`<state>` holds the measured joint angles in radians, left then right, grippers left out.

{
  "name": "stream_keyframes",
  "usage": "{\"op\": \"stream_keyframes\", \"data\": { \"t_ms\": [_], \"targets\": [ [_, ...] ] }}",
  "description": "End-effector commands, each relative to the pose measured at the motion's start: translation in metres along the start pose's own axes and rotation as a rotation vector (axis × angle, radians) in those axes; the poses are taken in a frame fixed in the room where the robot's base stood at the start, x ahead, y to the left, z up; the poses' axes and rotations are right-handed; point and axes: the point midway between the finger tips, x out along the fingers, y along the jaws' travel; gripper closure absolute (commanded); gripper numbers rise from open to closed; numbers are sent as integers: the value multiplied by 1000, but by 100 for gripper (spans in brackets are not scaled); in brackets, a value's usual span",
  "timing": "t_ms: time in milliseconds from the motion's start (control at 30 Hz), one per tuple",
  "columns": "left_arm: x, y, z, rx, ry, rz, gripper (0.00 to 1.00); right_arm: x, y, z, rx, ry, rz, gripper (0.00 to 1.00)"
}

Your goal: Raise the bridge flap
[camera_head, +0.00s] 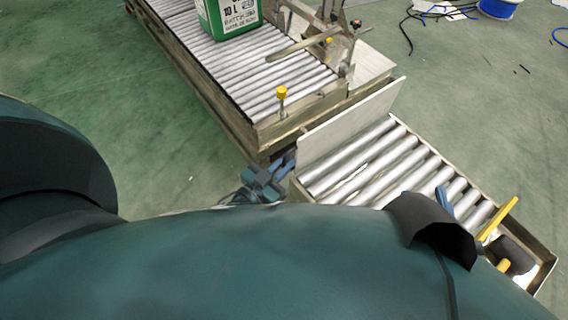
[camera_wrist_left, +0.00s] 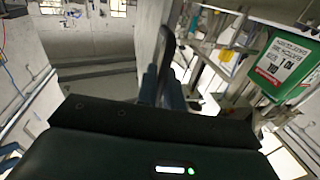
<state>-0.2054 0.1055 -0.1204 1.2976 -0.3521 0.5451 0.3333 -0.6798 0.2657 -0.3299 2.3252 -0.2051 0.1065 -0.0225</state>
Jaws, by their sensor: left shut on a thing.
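The bridge flap (camera_head: 350,122) is a pale flat panel at the end of the near roller conveyor (camera_head: 375,165), facing the far conveyor (camera_head: 255,60). It stands up from the rollers; its exact tilt is hard to tell. My left gripper (camera_head: 266,182) is at the flap's left end, partly hidden by my arm. In the left wrist view its blue fingers (camera_wrist_left: 160,90) are shut at a dark curved piece (camera_wrist_left: 167,42) beside a pale panel (camera_wrist_left: 150,35), which looks like the flap. A blue piece (camera_head: 443,202) beside a black cover may belong to my right gripper; its jaws cannot be made out.
A green canister (camera_head: 228,15) stands on the far conveyor. A yellow-topped post (camera_head: 282,93) and a metal frame (camera_head: 335,35) are at its near end. A yellow bar (camera_head: 498,218) is at the near conveyor's right. A blue spool (camera_head: 498,8) and cables lie on the floor.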

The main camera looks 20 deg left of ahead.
Motion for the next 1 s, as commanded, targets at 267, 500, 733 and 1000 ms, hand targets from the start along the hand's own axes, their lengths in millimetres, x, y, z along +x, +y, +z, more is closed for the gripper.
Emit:
{"op": "stream_keyframes", "data": {
  "t_ms": [267,500,733,1000],
  "targets": [
    [0,-1,1,70,14,2,100,-1,-3,1,5,-2,-13,64],
    [0,0,1,82,16,3,100,0,-3,0,3,-1,-16,64],
    [-1,0,2,82,15,4,90,0,-2,-1,3,2,-15,64],
    [0,-1,1,80,15,2,76,1,-2,-1,7,5,-8,64]
  ]
}}
